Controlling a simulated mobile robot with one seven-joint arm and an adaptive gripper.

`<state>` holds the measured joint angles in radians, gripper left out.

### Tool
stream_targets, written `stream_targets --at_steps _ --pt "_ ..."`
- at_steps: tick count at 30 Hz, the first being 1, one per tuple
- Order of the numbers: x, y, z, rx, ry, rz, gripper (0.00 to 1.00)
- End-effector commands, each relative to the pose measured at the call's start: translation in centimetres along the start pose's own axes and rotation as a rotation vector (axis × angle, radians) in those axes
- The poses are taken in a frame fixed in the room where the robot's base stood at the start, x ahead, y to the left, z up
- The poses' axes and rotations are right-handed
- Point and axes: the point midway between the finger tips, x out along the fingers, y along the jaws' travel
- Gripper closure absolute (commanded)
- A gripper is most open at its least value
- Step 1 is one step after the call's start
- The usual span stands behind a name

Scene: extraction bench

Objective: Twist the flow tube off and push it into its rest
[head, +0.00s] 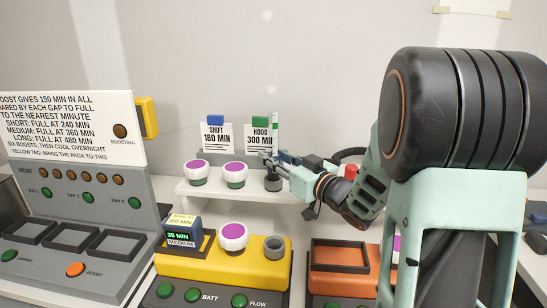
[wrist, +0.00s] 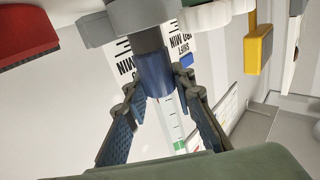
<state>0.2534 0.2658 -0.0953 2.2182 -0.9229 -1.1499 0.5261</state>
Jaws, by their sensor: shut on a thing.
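The flow tube (wrist: 170,122) is a clear, marked tube with a green end and a blue collar (wrist: 155,76). The wrist view is upside down. My gripper (wrist: 160,82) has its fingers on both sides of the collar, shut on it. In the head view my gripper (head: 273,161) is at the right part of a white shelf, and the tube (head: 275,128) stands upright above it. A dark grey holder (head: 273,182) is directly below the fingers. I cannot tell how deep the tube sits in it. A grey socket (head: 275,247) on the yellow unit is empty.
Two purple-topped white knobs (head: 197,170) stand on the shelf (head: 220,194) left of the tube. Cards (head: 217,138) stand behind. The yellow unit (head: 205,273) carries a battery pack (head: 182,231) and another purple knob (head: 233,236). An orange unit (head: 340,256) is to its right.

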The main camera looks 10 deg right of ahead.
Motion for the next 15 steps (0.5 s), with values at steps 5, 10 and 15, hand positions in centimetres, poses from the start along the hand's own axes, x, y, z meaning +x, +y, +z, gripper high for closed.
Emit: stream_targets --at_steps 5,10,15 --pt "0.0 0.0 -0.02 0.0 0.001 0.0 1.0" --pt "0.01 0.0 0.22 0.0 0.001 0.0 1.0" --pt "0.01 0.0 0.59 0.0 0.0 0.0 1.0"
